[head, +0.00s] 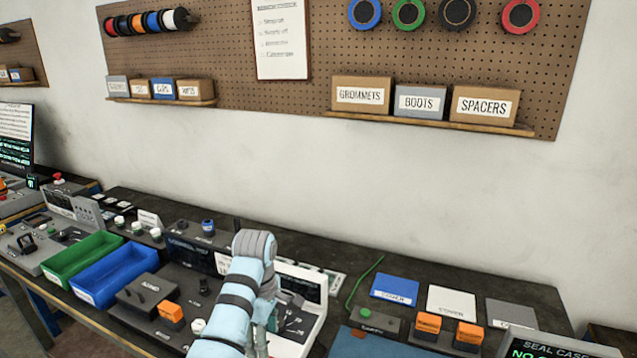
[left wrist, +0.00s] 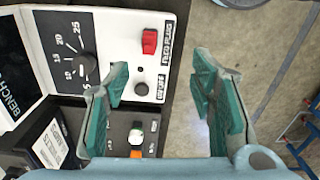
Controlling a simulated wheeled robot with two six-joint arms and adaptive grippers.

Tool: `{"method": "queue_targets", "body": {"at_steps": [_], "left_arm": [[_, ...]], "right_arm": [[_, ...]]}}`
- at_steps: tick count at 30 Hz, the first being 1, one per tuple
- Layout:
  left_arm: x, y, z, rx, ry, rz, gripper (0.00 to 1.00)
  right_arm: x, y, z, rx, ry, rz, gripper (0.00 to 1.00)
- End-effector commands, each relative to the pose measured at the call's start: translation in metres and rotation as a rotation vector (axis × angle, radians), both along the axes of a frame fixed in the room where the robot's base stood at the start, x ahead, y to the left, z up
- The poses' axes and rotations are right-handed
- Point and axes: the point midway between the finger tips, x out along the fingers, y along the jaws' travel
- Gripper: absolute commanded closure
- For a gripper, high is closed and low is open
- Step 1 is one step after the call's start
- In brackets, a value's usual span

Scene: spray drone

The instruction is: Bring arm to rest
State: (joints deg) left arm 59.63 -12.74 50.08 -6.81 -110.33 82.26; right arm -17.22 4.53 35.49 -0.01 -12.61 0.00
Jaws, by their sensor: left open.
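My left arm (head: 235,300) rises from the bottom of the head view, bends at a grey joint (head: 254,243), and turns back down over the front of the bench. Its gripper end is mostly hidden behind the arm in that view. In the left wrist view my left gripper (left wrist: 160,72) is open, with teal pads on both fingers and nothing between them. A white panel with a red switch (left wrist: 150,41) and a black dial (left wrist: 85,65) lies beyond and left of the fingers. My right gripper is not in view.
The dark bench (head: 465,268) carries a green bin (head: 82,257), a blue bin (head: 115,277), and control boxes with orange switches (head: 171,312). A pegboard (head: 300,85) with labelled boxes hangs above. Open floor (left wrist: 245,50) shows right of the panel in the left wrist view.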

Motion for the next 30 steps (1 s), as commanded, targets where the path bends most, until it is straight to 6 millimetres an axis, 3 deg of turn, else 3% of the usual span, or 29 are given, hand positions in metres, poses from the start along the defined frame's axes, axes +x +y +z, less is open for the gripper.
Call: {"method": "queue_targets", "body": {"at_steps": [11, 17, 24, 30], "left_arm": [[-0.019, 0.023, -0.053, -0.023, -0.034, -0.114, 0.49], [-0.045, 0.043, -0.095, -0.023, -0.069, -0.232, 0.49], [-0.112, 0.082, -0.152, 0.028, -0.133, -0.483, 0.49], [-0.185, 0.111, -0.172, 0.107, -0.173, -0.742, 0.49]], "right_arm": [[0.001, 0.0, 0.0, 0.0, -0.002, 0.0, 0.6], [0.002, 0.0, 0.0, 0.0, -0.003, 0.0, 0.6], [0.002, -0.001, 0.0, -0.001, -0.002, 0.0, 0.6], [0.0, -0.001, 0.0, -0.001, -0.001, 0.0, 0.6]]}}
